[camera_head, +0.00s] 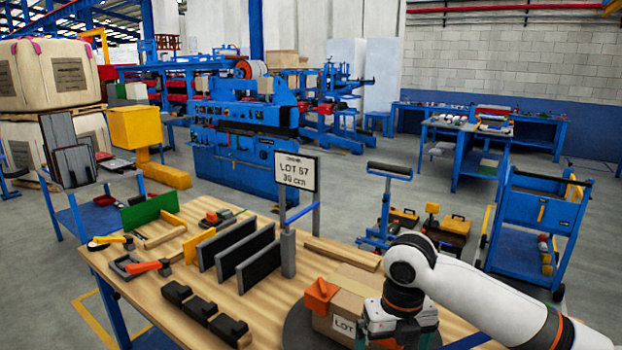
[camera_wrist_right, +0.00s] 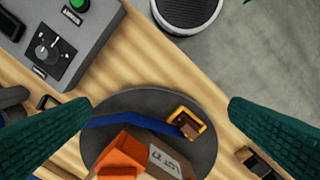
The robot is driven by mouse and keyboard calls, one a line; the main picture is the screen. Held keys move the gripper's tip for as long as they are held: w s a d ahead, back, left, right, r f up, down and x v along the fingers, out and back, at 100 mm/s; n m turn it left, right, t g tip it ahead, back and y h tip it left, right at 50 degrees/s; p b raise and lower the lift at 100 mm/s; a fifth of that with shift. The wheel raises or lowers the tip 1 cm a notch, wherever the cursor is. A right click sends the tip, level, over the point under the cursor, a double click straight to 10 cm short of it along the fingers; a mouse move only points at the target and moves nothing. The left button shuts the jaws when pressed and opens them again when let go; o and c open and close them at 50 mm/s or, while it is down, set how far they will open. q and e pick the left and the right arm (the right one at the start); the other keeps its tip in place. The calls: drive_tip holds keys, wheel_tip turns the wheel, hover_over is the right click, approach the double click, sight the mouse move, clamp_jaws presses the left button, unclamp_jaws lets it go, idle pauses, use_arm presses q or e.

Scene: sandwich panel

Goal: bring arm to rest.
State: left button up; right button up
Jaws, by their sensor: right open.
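My right arm comes in from the right in the head view. Its gripper (camera_head: 396,335) is over the front right of the wooden workbench (camera_head: 255,300), by a cardboard box with a LOT label (camera_head: 345,295). In the right wrist view the two green fingers of the right gripper (camera_wrist_right: 160,106) are wide apart, with nothing held between them. Below them the box (camera_wrist_right: 160,160) and an orange piece (camera_wrist_right: 122,158) on it rest on a dark round turntable (camera_wrist_right: 110,110). My left gripper is not in view.
Dark upright panels (camera_head: 240,250), black blocks (camera_head: 200,312) and orange-handled clamps (camera_head: 145,266) occupy the bench's left. In the wrist view, a grey control box (camera_wrist_right: 65,45) sits upper left. A blue cart (camera_head: 535,225) stands right.

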drive_tip(key=s+a+f+m+t+y, duration=0.1)
drive_tip(key=s+a+f+m+y, duration=0.1)
drive_tip(key=s+a+f+m, duration=0.4)
drive_tip(key=s+a+f+m+t+y, duration=0.1)
drive_tip(key=s+f+m+y, duration=0.1)
drive_tip(key=s+f+m, duration=0.5)
drive_tip(key=s+d+f+m+t+h, duration=0.1)
drive_tip(key=s+d+f+m+h, duration=0.15)
drive_tip(key=s+d+m, duration=0.65)
drive_tip(key=s+d+f+m+h, duration=0.15)
drive_tip(key=d+f+m, duration=0.3)
drive_tip(key=m, duration=0.85)
wheel_tip(320, 180, down, 24)
drive_tip(key=s+g, duration=0.1)
drive_tip(key=s, duration=0.1)
drive_tip(key=s+d+f+g, duration=0.1)
drive_tip(key=s+d+f, duration=0.2)
drive_tip(key=s+f, duration=1.3)
wheel_tip(320, 180, down, 2)
drive_tip(key=shift+s+b, duration=0.3)
drive_tip(key=shift+b, duration=0.05)
